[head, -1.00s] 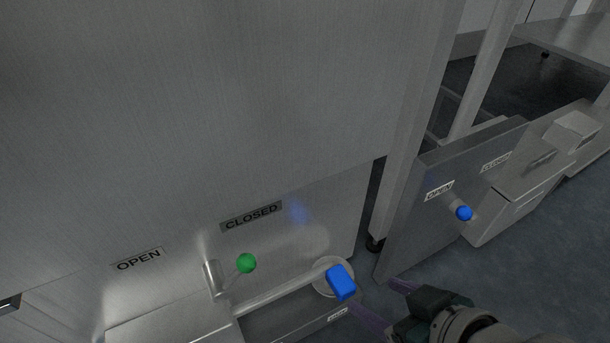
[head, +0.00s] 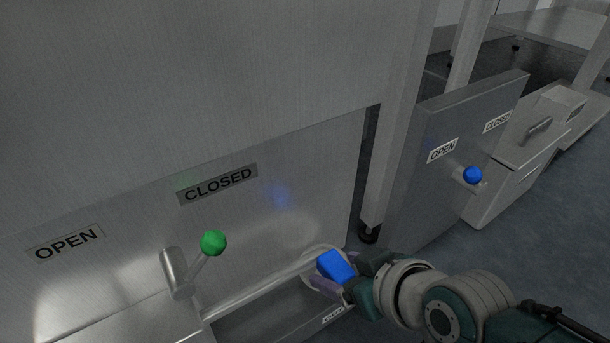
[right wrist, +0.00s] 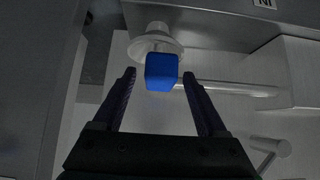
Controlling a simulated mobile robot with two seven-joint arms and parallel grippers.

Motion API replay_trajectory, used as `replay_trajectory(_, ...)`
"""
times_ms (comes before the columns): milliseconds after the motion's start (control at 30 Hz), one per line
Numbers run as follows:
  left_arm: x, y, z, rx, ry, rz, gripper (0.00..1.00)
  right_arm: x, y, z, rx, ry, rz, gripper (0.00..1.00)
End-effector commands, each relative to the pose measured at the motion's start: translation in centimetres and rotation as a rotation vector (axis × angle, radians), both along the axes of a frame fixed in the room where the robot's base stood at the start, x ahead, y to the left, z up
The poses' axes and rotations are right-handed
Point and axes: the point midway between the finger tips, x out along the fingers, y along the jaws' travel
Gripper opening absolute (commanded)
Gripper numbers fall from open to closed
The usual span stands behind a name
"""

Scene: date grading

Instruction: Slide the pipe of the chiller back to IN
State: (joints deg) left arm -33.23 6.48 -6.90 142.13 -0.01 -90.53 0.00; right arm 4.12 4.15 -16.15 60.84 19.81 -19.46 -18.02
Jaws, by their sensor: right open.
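The chiller's pipe (head: 258,291) runs along the low front of the steel unit and ends at a round pale flange with a blue block handle (head: 336,266). In the right wrist view the blue handle (right wrist: 161,72) sits just beyond and between the fingertips, with the flange (right wrist: 153,42) behind it and an IN label (right wrist: 264,3) at the upper right. My right gripper (head: 326,277) is open around or just short of the blue handle; the wrist view (right wrist: 163,82) shows gaps on both sides. My left gripper is not in view.
A green-knobbed lever (head: 213,243) stands left of the pipe, below OPEN and CLOSED labels. A grey panel (head: 430,190) with a blue-knobbed lever (head: 472,175) stands at the right, near my right arm.

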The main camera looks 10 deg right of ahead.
Motion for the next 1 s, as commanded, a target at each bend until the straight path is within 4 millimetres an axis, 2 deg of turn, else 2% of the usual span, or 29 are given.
replay_trajectory(267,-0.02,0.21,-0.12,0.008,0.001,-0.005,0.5,0.1,0.05,-0.06,0.0,0.001,0.0,0.75)
replay_trajectory(900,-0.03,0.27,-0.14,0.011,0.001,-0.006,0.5,0.07,0.01,-0.08,0.0,0.001,0.0,0.04)
replay_trajectory(1000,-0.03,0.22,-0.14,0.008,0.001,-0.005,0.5,0.07,0.02,-0.08,0.0,0.001,0.0,0.0)
